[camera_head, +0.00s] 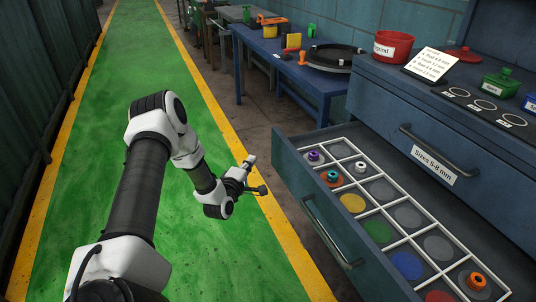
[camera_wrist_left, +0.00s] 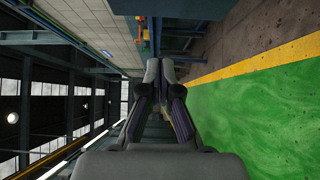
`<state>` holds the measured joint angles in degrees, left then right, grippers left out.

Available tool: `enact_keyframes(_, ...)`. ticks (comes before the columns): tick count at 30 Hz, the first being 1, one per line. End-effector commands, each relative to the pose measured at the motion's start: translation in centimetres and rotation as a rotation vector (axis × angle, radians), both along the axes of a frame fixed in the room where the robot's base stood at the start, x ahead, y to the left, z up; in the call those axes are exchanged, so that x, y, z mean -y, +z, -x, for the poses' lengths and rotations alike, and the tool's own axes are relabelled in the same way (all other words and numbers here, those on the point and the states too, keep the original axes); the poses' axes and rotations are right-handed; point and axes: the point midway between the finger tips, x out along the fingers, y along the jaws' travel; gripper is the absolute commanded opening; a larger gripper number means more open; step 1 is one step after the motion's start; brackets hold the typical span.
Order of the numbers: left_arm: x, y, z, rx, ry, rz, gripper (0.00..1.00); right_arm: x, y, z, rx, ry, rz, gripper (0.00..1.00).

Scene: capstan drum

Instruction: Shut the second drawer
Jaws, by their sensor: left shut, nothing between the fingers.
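The second drawer (camera_head: 344,215) of the blue cabinet is pulled out, below the closed drawer labelled "Sizes 5-8 mm" (camera_head: 433,165). Its front carries a bar handle (camera_head: 331,233). Inside is a white grid with coloured round spots; a purple spool (camera_head: 315,156), an orange and teal spool (camera_head: 333,177), a white ring (camera_head: 361,167) and an orange spool (camera_head: 477,281) sit in it. My left gripper (camera_head: 256,176) is over the floor, left of the drawer front and apart from it. It is shut and empty, its fingers together in the left wrist view (camera_wrist_left: 160,72). My right gripper is not in view.
The cabinet top holds a red bowl (camera_head: 393,46), a note card (camera_head: 432,64) and a green box (camera_head: 501,85). A blue table (camera_head: 290,66) with a dark round tray stands behind. The green walkway (camera_head: 110,120) on the left is clear.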

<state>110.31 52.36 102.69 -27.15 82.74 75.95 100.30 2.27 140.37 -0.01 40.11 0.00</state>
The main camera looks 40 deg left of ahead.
Motion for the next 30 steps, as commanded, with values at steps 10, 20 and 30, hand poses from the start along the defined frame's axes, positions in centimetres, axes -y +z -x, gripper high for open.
enact_keyframes(10,-1.1,-0.2,-6.8,-0.003,-0.005,-0.003,0.0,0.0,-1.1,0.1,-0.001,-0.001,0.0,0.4)
enact_keyframes(20,-0.4,-0.1,-8.6,-0.003,-0.001,0.0,0.0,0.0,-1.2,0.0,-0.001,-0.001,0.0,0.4)
enact_keyframes(30,-0.3,-0.2,-8.9,-0.003,-0.001,0.0,0.0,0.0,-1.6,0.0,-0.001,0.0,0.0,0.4)
